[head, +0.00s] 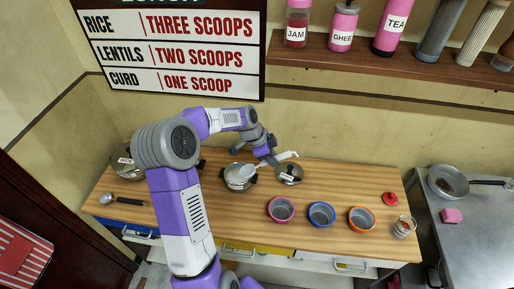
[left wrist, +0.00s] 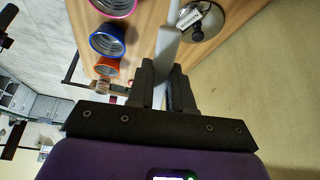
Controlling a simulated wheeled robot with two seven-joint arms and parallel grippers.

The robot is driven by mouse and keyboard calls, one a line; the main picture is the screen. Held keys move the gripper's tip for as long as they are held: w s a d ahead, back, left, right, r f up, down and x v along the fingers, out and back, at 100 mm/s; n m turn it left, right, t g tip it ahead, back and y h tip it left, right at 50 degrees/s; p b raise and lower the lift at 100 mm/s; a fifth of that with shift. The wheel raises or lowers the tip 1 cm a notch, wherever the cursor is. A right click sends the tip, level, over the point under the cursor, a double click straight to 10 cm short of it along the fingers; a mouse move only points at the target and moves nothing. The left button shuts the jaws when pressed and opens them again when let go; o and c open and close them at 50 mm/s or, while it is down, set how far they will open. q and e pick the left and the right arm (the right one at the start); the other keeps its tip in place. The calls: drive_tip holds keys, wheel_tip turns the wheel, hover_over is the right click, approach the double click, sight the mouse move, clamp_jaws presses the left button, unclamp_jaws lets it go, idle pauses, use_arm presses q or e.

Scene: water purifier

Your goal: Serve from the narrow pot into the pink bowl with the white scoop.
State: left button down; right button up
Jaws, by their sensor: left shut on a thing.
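My left gripper (head: 269,158) is shut on the handle of the white scoop (head: 287,156). The scoop's handle (left wrist: 167,48) also shows between the jaws in the left wrist view. In the head view, the scoop's bowl end is at the open steel pot (head: 235,184), which looks like the narrow pot; I cannot tell whether it is inside or just above the rim. The pot's contents are not clear. The pink bowl (head: 281,216) stands to the pot's right, and its inside looks empty. My right gripper is not in view.
A labelled steel lid (head: 289,178) with a black knob is right of the pot. A blue bowl (head: 321,222), orange bowl (head: 361,226), red lid (head: 390,198) and glass jar (head: 403,229) stand further right. A wide pot (head: 122,164) and black-handled spoon (head: 118,199) are left.

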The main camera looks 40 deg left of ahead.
use_arm(q)
drive_tip(key=a+r+m+h, duration=0.1)
drive_tip(key=a+m, duration=0.1)
drive_tip(key=a, duration=0.4)
drive_tip(key=shift+a+m+h+b, duration=0.3)
drive_tip(key=shift+h, duration=0.1)
drive_tip(key=shift+s, duration=0.1)
